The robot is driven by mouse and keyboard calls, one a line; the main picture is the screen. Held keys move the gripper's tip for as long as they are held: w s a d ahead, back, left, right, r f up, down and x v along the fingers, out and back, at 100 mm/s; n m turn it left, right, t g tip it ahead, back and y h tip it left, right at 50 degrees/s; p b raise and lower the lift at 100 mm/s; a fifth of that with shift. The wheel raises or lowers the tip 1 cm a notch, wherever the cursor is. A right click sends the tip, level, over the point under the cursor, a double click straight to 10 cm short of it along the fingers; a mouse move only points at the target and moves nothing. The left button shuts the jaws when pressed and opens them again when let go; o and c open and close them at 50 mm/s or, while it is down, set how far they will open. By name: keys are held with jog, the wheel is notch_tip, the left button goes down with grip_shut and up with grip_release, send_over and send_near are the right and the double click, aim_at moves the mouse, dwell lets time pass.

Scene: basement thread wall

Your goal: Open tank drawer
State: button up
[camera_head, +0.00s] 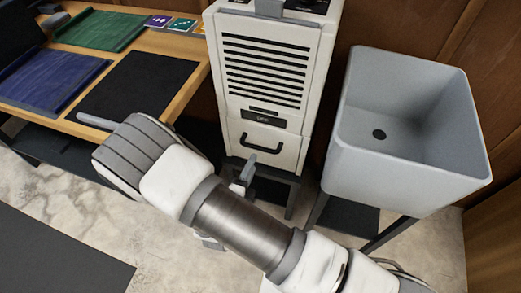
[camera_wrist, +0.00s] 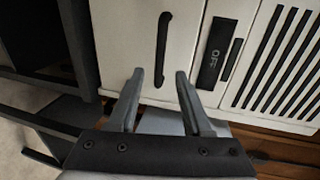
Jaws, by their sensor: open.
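The white dehumidifier (camera_head: 271,75) stands upright at the center of the head view, with dark slats above. Its tank drawer (camera_head: 246,136) is the lower front panel and looks flush with the body. A black bar handle (camera_head: 261,150) crosses the drawer front; in the wrist view the handle (camera_wrist: 162,50) runs upright in the picture. My gripper (camera_wrist: 160,73) is open and empty. Its two fingers point at the drawer, one on each side of the handle's line, short of it. In the head view my gripper (camera_head: 242,182) is mostly hidden by my arm, just below the handle.
A grey sink (camera_head: 400,165) on dark legs stands close on the right. A wooden table (camera_head: 190,45) with a black mat (camera_head: 135,85), blue and green mats and small cards is on the left. The dehumidifier rests on a dark stand (camera_head: 293,195). A label panel (camera_wrist: 217,50) sits beside the drawer.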

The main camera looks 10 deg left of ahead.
aim_at(260, 147)
jog(key=b+x, duration=0.2)
jog(key=x, duration=0.6)
jog(key=shift+w+d+f, duration=0.1)
jog(key=shift+w, duration=0.3)
grip_shut()
dwell(0.9)
